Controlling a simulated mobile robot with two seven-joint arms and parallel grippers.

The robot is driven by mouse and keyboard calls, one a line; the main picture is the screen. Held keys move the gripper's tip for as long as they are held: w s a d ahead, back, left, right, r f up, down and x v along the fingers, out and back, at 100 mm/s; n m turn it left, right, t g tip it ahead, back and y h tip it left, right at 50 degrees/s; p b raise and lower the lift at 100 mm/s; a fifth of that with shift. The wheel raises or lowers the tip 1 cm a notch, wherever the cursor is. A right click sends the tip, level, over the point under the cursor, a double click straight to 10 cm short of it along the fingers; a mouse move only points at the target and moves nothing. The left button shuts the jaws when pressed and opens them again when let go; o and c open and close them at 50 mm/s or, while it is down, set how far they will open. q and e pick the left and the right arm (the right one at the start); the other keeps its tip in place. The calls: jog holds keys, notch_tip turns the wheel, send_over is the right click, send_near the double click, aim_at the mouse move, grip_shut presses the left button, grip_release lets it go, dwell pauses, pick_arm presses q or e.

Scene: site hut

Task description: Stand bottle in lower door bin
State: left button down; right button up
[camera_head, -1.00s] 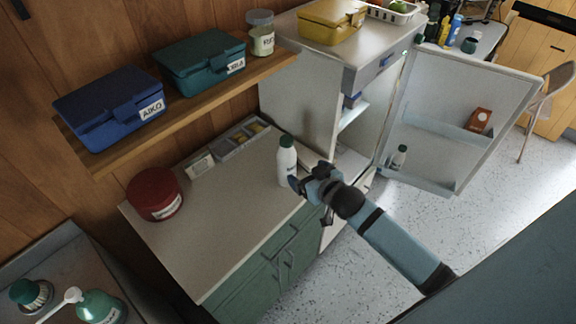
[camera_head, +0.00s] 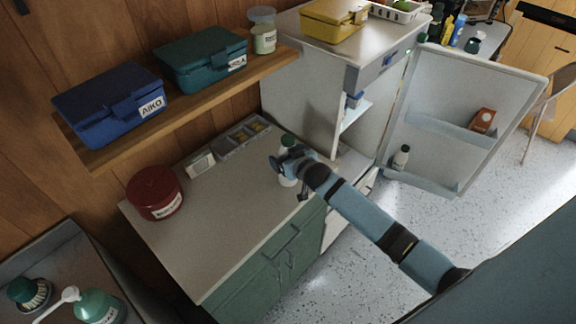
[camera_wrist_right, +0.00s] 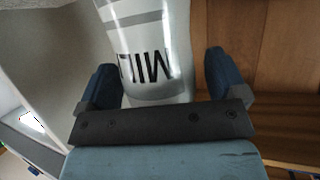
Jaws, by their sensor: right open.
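A white bottle with a green cap (camera_head: 287,141) stands upright on the counter beside the fridge, partly hidden by my right gripper in the head view. In the right wrist view the bottle (camera_wrist_right: 150,60), with dark lettering, stands between the two blue fingers. My right gripper (camera_head: 284,164) is open around the bottle; I cannot tell whether a finger touches it. My left gripper is not in view.
An upper door bin (camera_head: 445,130) holds an orange-brown carton (camera_head: 482,121). A red tub (camera_head: 155,193) stands on the counter (camera_head: 215,225). A grey tray (camera_head: 240,138) lies by the wall. A shelf above holds a blue box (camera_head: 108,103) and a green box (camera_head: 200,60).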

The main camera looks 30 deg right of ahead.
jog(key=shift+r, duration=0.1)
jog(key=shift+c, duration=1.2)
jog(key=c, duration=1)
jog(key=shift+c, duration=0.2)
